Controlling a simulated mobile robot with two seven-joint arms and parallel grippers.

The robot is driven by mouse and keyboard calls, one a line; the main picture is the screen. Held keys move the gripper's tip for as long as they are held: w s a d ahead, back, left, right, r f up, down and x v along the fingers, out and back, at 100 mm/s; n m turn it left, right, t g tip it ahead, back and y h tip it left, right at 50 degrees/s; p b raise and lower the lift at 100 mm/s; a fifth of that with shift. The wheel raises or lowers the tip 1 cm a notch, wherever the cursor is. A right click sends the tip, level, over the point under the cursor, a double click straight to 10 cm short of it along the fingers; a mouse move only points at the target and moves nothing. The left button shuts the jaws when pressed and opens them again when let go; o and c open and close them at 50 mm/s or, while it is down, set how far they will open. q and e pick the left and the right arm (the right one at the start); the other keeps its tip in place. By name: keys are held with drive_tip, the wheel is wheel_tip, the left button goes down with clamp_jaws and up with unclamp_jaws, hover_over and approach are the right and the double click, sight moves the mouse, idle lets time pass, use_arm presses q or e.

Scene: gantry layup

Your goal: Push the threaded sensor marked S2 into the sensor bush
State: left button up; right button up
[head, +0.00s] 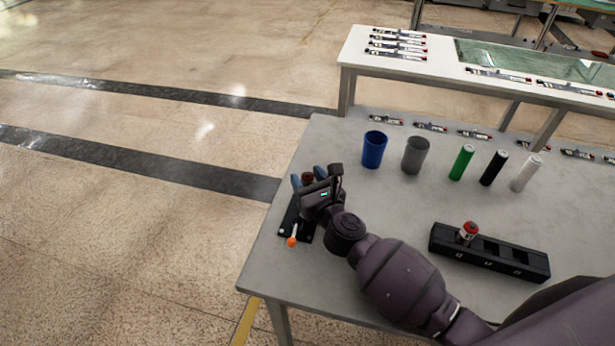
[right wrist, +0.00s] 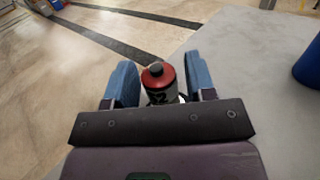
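A threaded sensor with a red top and dark cap (right wrist: 158,76) stands between the blue fingers of my right gripper (right wrist: 160,82); its dark label shows a partly hidden mark ending in 2. The fingers are apart, with a gap visible on each side of the sensor. In the head view my right gripper (head: 309,178) is over a black plate (head: 304,236) at the table's left edge, and the sensor's red top (head: 307,177) shows between the fingers. The sensor bush and the sensor's lower end are hidden by the gripper. My left gripper is not in view.
An orange-tipped lever (head: 292,241) is on the black plate. A black rack (head: 490,254) holds another red-topped sensor (head: 467,232). Blue (head: 374,150) and grey (head: 415,155) cups and green, black and white cylinders stand farther back. The table's middle is clear.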

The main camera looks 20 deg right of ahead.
drive_tip(key=shift+o, duration=0.5)
drive_tip(key=s, duration=0.3)
drive_tip(key=s+d, duration=0.1)
drive_tip(key=s, duration=0.6)
drive_tip(key=shift+s+d, duration=0.2)
drive_tip(key=shift+s, duration=0.15)
